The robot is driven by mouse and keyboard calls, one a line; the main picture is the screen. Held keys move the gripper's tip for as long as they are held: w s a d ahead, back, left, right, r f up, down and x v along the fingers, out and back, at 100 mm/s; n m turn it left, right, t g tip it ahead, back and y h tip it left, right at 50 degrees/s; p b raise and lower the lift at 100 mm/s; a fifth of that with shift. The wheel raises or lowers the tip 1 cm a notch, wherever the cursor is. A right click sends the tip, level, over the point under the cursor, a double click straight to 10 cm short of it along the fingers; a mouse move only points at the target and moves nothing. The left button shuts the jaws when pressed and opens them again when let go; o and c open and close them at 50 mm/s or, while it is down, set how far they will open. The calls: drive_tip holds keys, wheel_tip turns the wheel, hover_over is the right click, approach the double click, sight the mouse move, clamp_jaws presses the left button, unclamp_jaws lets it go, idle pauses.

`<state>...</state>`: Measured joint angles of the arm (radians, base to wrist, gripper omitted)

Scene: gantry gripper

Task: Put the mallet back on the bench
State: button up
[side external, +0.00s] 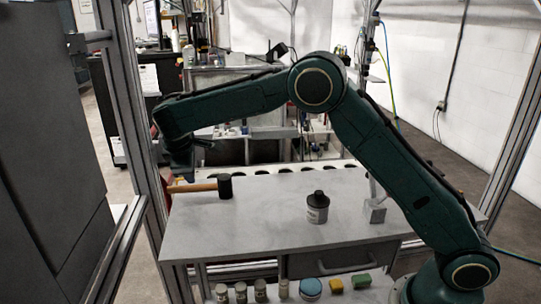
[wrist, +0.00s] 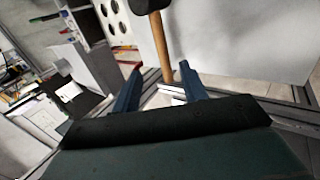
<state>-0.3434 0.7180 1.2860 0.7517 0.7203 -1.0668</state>
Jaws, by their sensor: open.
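The mallet has a black head (side external: 225,186) and a light wooden handle (side external: 195,187). It appears to lie on the grey bench (side external: 265,225) at its left end, with the handle pointing left to the bench edge. In the wrist view the handle (wrist: 160,45) runs down from the head (wrist: 147,4), which is cut off by the top of the picture. My gripper (wrist: 160,72) is open and empty. Its two blue fingers stand on either side of the handle's lower end, but I cannot tell how far apart in depth. In the side view my gripper is dark and partly hidden above the handle.
A dark-topped grey can (side external: 317,208) stands mid-bench, with a small metal stand (side external: 374,210) to its right. Several jars, a blue-lidded tub (side external: 311,289) and sponges (side external: 361,281) line a lower front shelf. A frame post (side external: 140,130) rises close to the left. The bench front is clear.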

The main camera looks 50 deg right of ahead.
drive_tip(key=s+d+r+m+y, duration=0.1)
drive_tip(key=s+d+r+m, duration=0.15)
drive_tip(key=s+r, duration=0.55)
drive_tip(key=s+d+r+m+y, duration=0.2)
drive_tip(key=s+d+r, duration=0.25)
drive_tip(key=s, duration=0.55)
drive_tip(key=s+f+m+y, duration=0.1)
drive_tip(key=s+m, duration=0.1)
drive_tip(key=s, duration=1)
drive_tip(key=s+f+m+t+y, duration=0.1)
drive_tip(key=s+f+m, duration=0.1)
drive_tip(key=s, duration=1)
drive_tip(key=shift+s+a+f, duration=0.2)
drive_tip(key=shift+s+a, duration=0.1)
drive_tip(key=shift+a, duration=0.1)
drive_tip(key=shift+m, duration=0.25)
